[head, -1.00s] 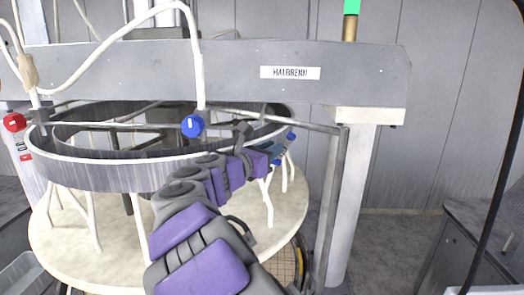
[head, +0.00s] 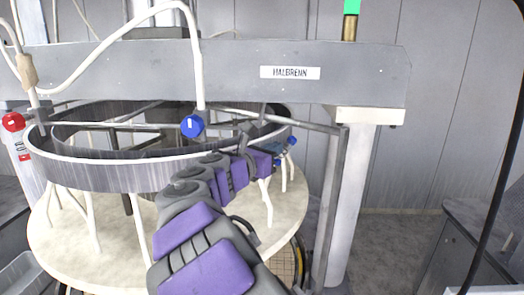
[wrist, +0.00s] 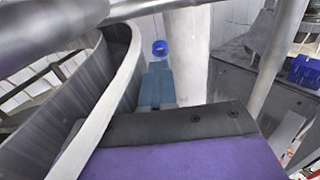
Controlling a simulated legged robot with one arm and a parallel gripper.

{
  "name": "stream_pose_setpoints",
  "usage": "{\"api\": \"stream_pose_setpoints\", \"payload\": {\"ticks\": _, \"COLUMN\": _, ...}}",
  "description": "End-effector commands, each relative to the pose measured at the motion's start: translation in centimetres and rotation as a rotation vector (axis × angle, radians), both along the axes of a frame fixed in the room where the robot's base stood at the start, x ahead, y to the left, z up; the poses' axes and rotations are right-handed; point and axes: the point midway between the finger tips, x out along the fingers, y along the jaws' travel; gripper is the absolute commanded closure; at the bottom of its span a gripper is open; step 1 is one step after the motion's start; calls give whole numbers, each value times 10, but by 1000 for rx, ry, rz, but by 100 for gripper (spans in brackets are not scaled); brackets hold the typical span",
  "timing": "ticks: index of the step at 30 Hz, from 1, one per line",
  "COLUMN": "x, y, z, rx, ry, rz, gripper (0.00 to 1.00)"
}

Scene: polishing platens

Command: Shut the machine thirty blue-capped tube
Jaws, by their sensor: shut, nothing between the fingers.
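A second, smaller blue cap (head: 292,140) shows at the ring's right side, by the tip of my gripper (head: 280,148). In the wrist view a round blue cap (wrist: 160,48) lies just beyond the teal fingers of my gripper (wrist: 155,82). The fingers are together and empty. I cannot tell whether they touch the cap. No machine number is readable.
A grey beam labelled HALBRENN (head: 240,80) crosses above the ring, with a post (head: 355,190) at right. A red cap (head: 14,122) is at far left. The round pale table (head: 110,265) has several white tubes. Blue bins (wrist: 303,70) stand at right.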

Motion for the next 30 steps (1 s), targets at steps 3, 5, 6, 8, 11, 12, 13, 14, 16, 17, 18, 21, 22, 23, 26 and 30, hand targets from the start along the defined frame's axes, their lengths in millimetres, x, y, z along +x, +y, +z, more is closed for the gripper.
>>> {"api": "stream_pose_setpoints", "payload": {"ticks": 3, "x": -1, "y": 1, "z": 0, "rx": -1, "ry": -1, "rz": 0, "gripper": 100}}
{"api": "stream_pose_setpoints", "payload": {"ticks": 5, "x": -1, "y": 1, "z": 0, "rx": -1, "ry": -1, "rz": 0, "gripper": 100}}
{"api": "stream_pose_setpoints", "payload": {"ticks": 6, "x": -2, "y": 1, "z": 1, "rx": -1, "ry": -1, "rz": 0, "gripper": 100}}
{"api": "stream_pose_setpoints", "payload": {"ticks": 8, "x": -2, "y": 1, "z": 1, "rx": -1, "ry": -1, "rz": 0, "gripper": 100}}
{"api": "stream_pose_setpoints", "payload": {"ticks": 11, "x": -3, "y": 1, "z": 1, "rx": 0, "ry": -2, "rz": 0, "gripper": 98}}
{"api": "stream_pose_setpoints", "payload": {"ticks": 12, "x": -3, "y": 1, "z": 1, "rx": 0, "ry": -2, "rz": 0, "gripper": 94}}
{"api": "stream_pose_setpoints", "payload": {"ticks": 13, "x": -3, "y": 1, "z": 1, "rx": 0, "ry": -2, "rz": 0, "gripper": 91}}
{"api": "stream_pose_setpoints", "payload": {"ticks": 14, "x": -4, "y": 1, "z": 2, "rx": 0, "ry": -2, "rz": 0, "gripper": 88}}
{"api": "stream_pose_setpoints", "payload": {"ticks": 16, "x": -3, "y": 1, "z": 2, "rx": 0, "ry": -2, "rz": 0, "gripper": 81}}
{"api": "stream_pose_setpoints", "payload": {"ticks": 17, "x": -3, "y": 1, "z": 2, "rx": 0, "ry": -2, "rz": 0, "gripper": 78}}
{"api": "stream_pose_setpoints", "payload": {"ticks": 18, "x": -3, "y": 1, "z": 2, "rx": 0, "ry": -2, "rz": 0, "gripper": 75}}
{"api": "stream_pose_setpoints", "payload": {"ticks": 21, "x": -3, "y": 0, "z": 2, "rx": 1, "ry": -3, "rz": 0, "gripper": 65}}
{"api": "stream_pose_setpoints", "payload": {"ticks": 22, "x": -3, "y": 0, "z": 2, "rx": 1, "ry": -3, "rz": 0, "gripper": 62}}
{"api": "stream_pose_setpoints", "payload": {"ticks": 23, "x": -4, "y": 0, "z": 2, "rx": 1, "ry": -3, "rz": 0, "gripper": 59}}
{"api": "stream_pose_setpoints", "payload": {"ticks": 26, "x": -3, "y": -1, "z": 2, "rx": 1, "ry": -2, "rz": 0, "gripper": 52}}
{"api": "stream_pose_setpoints", "payload": {"ticks": 30, "x": -2, "y": -2, "z": 1, "rx": 2, "ry": -1, "rz": 0, "gripper": 52}}
